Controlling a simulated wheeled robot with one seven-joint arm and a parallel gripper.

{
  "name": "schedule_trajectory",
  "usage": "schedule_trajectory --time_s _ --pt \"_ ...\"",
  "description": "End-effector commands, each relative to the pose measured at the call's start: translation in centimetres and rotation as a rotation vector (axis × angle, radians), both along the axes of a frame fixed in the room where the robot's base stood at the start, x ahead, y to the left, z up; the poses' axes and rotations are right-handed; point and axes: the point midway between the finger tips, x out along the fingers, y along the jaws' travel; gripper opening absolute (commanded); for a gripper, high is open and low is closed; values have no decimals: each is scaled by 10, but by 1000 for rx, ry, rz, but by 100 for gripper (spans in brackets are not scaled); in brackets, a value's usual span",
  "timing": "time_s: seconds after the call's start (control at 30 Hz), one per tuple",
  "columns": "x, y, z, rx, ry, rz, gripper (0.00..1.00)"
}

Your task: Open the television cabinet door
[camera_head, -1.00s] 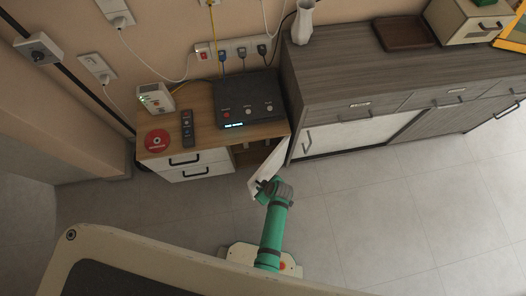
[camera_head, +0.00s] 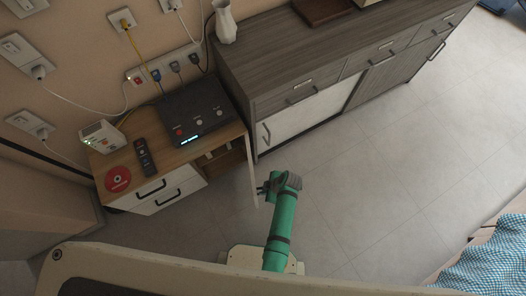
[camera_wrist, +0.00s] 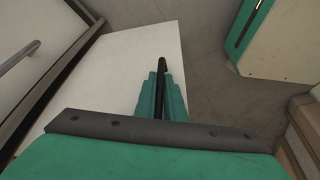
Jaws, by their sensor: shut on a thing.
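The small wooden television cabinet (camera_head: 226,135) stands against the wall with a black box on top. Its white door (camera_head: 251,172) stands open at the cabinet's right side, seen nearly edge-on, and part of the inside shows. My gripper (camera_head: 263,188) is at the door's outer end. In the wrist view the door (camera_wrist: 115,70) is a pale panel to the left, and my gripper's green fingers (camera_wrist: 161,98) are shut on a dark upright bar, the door handle (camera_wrist: 162,68).
A long grey wood sideboard (camera_head: 300,60) stands right of the cabinet, close to the door. Two white drawers (camera_head: 158,193) are in the cabinet's left part. Tiled floor (camera_head: 370,175) is clear to the right. Blue checked cloth (camera_head: 490,262) lies at lower right.

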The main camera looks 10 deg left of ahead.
Motion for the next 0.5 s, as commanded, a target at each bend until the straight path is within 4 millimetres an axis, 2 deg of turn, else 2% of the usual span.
schedule_trajectory --time_s 0.37,0.4,0.43,0.47,0.5 --pt "1 1 -1 -2 1 1 0" --pt "1 1 -1 -2 1 1 14" --pt "1 1 -1 -1 1 1 21" --pt "1 1 -1 -1 1 1 28" --pt "1 1 -1 -1 0 1 28"
